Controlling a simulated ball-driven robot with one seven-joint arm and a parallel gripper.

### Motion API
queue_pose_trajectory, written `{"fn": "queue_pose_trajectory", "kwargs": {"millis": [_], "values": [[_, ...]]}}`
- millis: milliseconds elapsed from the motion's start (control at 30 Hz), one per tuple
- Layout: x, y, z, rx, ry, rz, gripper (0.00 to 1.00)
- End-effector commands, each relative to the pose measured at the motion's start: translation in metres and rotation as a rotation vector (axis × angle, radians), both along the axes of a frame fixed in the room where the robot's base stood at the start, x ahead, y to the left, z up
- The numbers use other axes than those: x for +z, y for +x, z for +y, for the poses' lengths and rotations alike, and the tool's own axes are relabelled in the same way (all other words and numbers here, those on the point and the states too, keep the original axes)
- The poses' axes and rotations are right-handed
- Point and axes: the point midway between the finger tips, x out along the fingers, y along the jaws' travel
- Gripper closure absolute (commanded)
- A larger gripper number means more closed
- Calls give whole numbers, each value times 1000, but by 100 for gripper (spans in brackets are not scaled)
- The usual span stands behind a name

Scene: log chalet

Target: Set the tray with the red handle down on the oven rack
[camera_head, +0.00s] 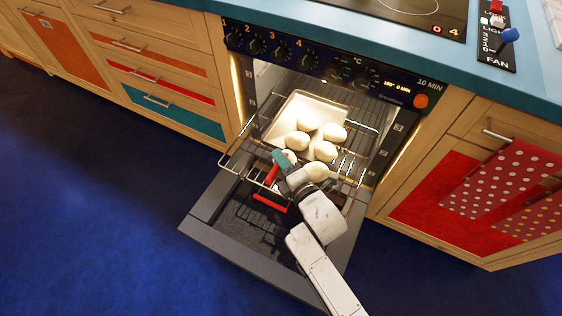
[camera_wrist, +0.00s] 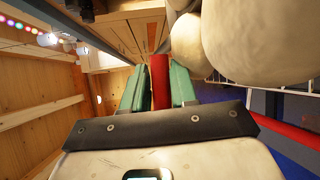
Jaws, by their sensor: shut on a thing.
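The white tray (camera_head: 285,112) holds several pale round buns (camera_head: 308,121) and sits over the oven rack (camera_head: 345,165), partly inside the open oven. I cannot tell whether the tray touches the rack wires. Its red handle (camera_head: 271,175) points toward the front. My gripper (camera_head: 279,160) has teal fingers shut on this handle. In the wrist view the red handle (camera_wrist: 159,75) stands between both fingers, with large buns (camera_wrist: 262,40) close at the right. My gripper and forearm hide part of the tray's near end.
The oven door (camera_head: 225,200) is folded down below the rack. Drawers (camera_head: 150,60) flank the oven at the left, and a dotted red towel (camera_head: 500,178) hangs at the right. The blue floor is clear at the left.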

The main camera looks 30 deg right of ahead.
Motion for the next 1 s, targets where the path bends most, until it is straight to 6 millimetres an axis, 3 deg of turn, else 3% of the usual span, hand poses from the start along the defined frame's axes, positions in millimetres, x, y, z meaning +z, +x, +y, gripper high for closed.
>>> {"fn": "queue_pose_trajectory", "kwargs": {"millis": [500,1000], "values": [[-54,1,0,2,-4,-7,100],[-71,1,0,1,-4,-7,100]]}}
